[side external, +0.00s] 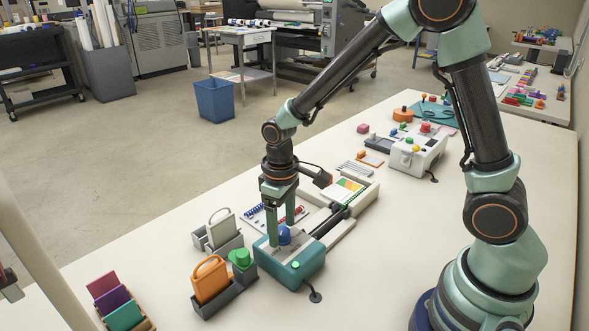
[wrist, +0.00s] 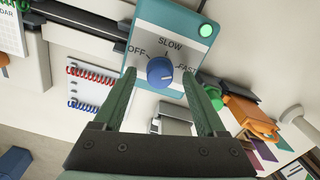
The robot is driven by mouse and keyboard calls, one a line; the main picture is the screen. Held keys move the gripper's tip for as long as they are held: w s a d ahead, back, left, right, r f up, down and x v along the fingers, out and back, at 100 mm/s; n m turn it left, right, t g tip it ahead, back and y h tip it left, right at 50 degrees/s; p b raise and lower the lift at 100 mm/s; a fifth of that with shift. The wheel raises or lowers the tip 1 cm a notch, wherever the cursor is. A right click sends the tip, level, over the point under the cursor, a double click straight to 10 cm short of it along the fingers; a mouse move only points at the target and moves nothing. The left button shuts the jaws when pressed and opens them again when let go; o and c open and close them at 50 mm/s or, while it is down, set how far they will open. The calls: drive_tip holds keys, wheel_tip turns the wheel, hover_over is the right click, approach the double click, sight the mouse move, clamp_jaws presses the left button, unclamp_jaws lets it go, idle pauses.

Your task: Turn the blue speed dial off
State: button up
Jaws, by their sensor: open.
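The blue speed dial (wrist: 160,71) sits on the pale top plate of a teal control box (wrist: 204,52), with OFF, SLOW and FAST printed around it. A light mark shows on the dial, but I cannot tell clearly which label it points to. In the side view the dial (side external: 284,236) is partly hidden by my gripper. My gripper (side external: 281,231) is open and points down over the teal box (side external: 300,264). In the wrist view its green fingers stand on either side of the dial, with gaps; I cannot tell their height over it.
A green button (wrist: 206,30) is on the box's corner. An orange tag-like piece (side external: 210,279) in a dark holder and a grey holder (side external: 217,232) stand close left. A black roller bar (side external: 329,221) adjoins the box.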

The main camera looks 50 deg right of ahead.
drive_tip(key=shift+f, duration=0.2)
clamp_jaws()
